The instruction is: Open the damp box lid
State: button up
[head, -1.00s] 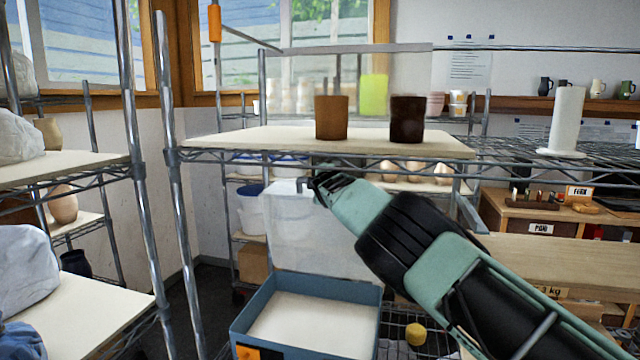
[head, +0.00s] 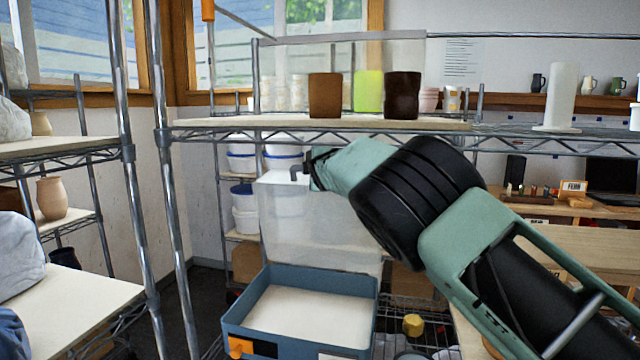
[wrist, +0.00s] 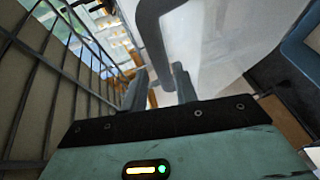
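The damp box (head: 300,335) is a blue open-topped box with a white slab inside, low in the middle of the head view. Its translucent lid (head: 325,230) stands about upright at the box's back edge, so the box is open. A grey handle (head: 297,172) sits at the lid's upper edge; it shows large in the wrist view (wrist: 150,35). My gripper (head: 308,168) is at this handle. In the wrist view its two fingers (wrist: 160,88) are spread apart, with the handle's end between or just beyond them. I cannot tell whether they touch it.
A wire shelf with a pale board (head: 220,122) runs just above my gripper, carrying a brown cup (head: 325,95) and a dark cup (head: 402,95). Metal posts (head: 160,180) stand at left. A yellow piece (head: 413,325) lies on the rack right of the box.

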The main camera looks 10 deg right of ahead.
jog(key=s+r+b, duration=0.1)
jog(key=s+b, duration=0.5)
jog(key=s, duration=0.1)
jog(key=shift+s+d+r+b, duration=0.15)
jog(key=shift+d+b, duration=0.1)
jog(key=shift+b, duration=0.05)
jog(key=s+d+f+m+g, duration=0.3)
jog(key=s+f+m+g, duration=0.35)
jog(key=s+f, duration=0.75)
jog(key=s+d+f+m+g, duration=0.1)
jog(key=s+f+g, duration=0.2)
jog(key=s, duration=1.1)
jog(key=s+f+m+g, duration=0.1)
jog(key=s+f+g, duration=0.2)
jog(key=s, duration=1.1)
jog(key=s+d+f+m+g, duration=0.1)
jog(key=s+f+g, duration=0.2)
jog(key=s, duration=1.2)
notch_tip(320, 180, down, 3)
jog(key=shift+d+f, duration=0.1)
jog(key=shift+d, duration=0.25)
